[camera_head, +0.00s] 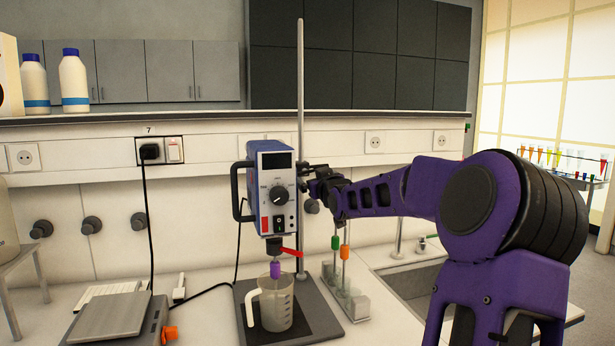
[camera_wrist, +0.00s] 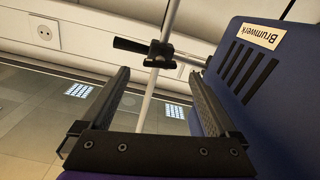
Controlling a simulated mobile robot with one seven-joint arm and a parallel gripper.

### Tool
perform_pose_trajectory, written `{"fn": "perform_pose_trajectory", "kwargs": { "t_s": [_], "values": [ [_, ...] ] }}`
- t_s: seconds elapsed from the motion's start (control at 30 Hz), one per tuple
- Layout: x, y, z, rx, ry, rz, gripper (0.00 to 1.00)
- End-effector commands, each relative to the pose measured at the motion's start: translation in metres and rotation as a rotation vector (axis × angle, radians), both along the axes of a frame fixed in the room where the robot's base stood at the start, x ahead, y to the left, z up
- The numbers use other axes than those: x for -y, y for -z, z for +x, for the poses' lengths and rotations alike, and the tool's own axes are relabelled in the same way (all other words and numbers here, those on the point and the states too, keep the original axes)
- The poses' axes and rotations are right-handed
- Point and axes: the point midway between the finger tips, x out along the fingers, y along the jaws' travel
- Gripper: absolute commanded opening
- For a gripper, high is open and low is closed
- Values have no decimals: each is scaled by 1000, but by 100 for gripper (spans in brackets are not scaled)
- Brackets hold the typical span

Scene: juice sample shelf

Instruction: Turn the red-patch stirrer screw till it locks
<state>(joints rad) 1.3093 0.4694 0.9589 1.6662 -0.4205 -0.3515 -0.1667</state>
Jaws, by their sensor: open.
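The blue stirrer (camera_head: 272,190) has a small red patch on its lower front and hangs on an upright metal rod (camera_head: 301,85). In the wrist view, the side of the stirrer's blue housing (camera_wrist: 262,85) fills the right. A black clamp with a screw handle (camera_wrist: 130,45) sits on the rod (camera_wrist: 148,105), just beyond my fingertips. My gripper (camera_wrist: 160,75) is open and empty, with the rod showing between its fingers. In the head view my gripper (camera_head: 318,187) is beside the rod, right of the stirrer; its fingers and the clamp are small and partly overlap there.
A beaker (camera_head: 277,308) stands under the stirrer on a dark base plate (camera_head: 325,318). A red lever (camera_head: 292,252) juts out below the housing. A stand with orange and green tops (camera_head: 345,252) is close under my arm. A balance (camera_head: 112,315) lies left; a sink (camera_head: 415,280) is right.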

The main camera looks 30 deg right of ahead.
Motion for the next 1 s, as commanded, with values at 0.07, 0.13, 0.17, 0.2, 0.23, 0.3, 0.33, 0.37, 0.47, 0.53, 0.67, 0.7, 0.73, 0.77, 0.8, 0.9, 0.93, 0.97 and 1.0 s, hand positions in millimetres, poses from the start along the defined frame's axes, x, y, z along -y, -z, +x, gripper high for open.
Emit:
{"fn": "perform_pose_trajectory", "kwargs": {
  "t_s": [0.07,0.13,0.17,0.2,0.23,0.3,0.33,0.37,0.47,0.53,0.67,0.7,0.73,0.77,0.8,0.9,0.93,0.97,1.0],
  "values": [
    [2,0,13,1,-3,2,95],
    [4,1,23,0,-3,2,95],
    [6,-1,26,1,-1,2,95],
    [7,-1,31,1,-2,2,95],
    [8,-1,34,1,-2,2,95],
    [10,0,39,-1,-1,1,95],
    [10,0,41,-1,0,1,95],
    [11,0,42,0,0,0,95],
    [11,0,45,0,-1,0,95],
    [11,0,46,0,0,0,95],
    [12,0,46,-1,0,-1,95],
    [12,0,46,-1,0,-1,95],
    [12,0,46,-1,0,-1,93],
    [12,0,46,-1,0,-1,88],
    [12,0,46,-1,0,-1,81],
    [12,0,46,-1,0,-1,63],
    [12,0,46,-1,0,-1,57],
    [12,0,46,-1,0,-1,52],
    [12,0,46,-1,0,-1,45]
  ]
}}
